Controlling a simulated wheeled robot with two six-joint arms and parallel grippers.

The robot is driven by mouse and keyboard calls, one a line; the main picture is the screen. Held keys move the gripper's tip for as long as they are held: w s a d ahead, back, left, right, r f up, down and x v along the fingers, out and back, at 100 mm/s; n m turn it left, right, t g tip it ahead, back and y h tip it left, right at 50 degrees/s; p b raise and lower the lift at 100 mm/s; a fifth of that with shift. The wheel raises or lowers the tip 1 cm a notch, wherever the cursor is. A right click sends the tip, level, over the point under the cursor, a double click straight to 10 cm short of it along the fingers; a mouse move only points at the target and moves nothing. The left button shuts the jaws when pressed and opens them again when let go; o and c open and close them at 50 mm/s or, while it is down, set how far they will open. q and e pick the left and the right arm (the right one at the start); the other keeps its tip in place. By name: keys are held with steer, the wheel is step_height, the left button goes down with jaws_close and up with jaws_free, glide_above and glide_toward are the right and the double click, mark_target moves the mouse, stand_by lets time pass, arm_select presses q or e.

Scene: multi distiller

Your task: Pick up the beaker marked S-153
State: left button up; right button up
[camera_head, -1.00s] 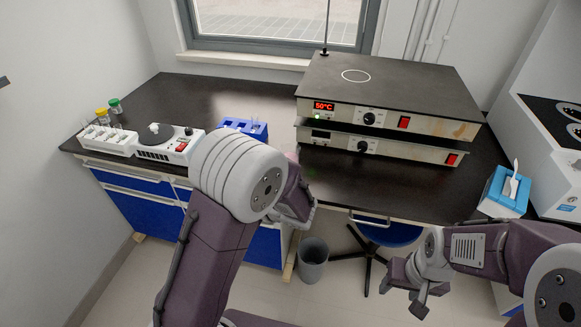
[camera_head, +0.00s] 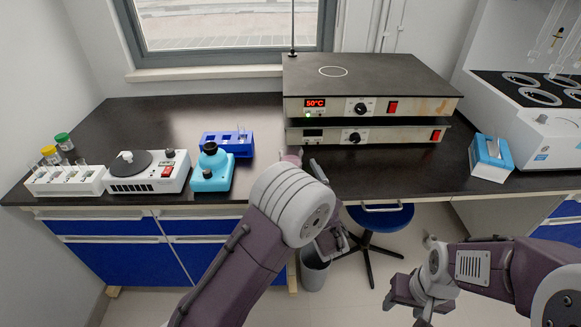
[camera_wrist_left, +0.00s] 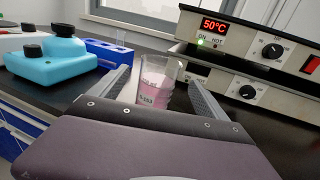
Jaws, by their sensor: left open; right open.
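A clear beaker with pink liquid (camera_wrist_left: 155,80) stands on the dark bench in the left wrist view. In the head view only a bit of pink (camera_head: 293,157) shows behind my left arm. My left gripper (camera_wrist_left: 166,82) is open, with one finger on each side of the beaker and its tips near it; I cannot tell whether they touch. In the head view my left gripper (camera_head: 312,165) reaches over the bench's front edge. My right gripper (camera_head: 408,308) is open and empty, low in front of the bench.
Stacked hot plates (camera_head: 372,85) stand behind the beaker. A turquoise device (camera_head: 212,172), a blue rack (camera_head: 228,145), a white stirrer (camera_head: 150,172) and a white tube holder (camera_head: 65,181) stand to the left. A tissue box (camera_head: 491,158) is on the right. A stool (camera_head: 381,217) is below.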

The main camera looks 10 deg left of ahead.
mark_target(288, 151)
arm_select(q)
steer(key=x, duration=0.9)
steer(key=shift+f+b, duration=0.2)
steer(key=shift+b, duration=0.15)
steer(key=shift+s+r, duration=0.1)
steer(key=shift+s, duration=0.05)
steer(key=c, duration=1.8)
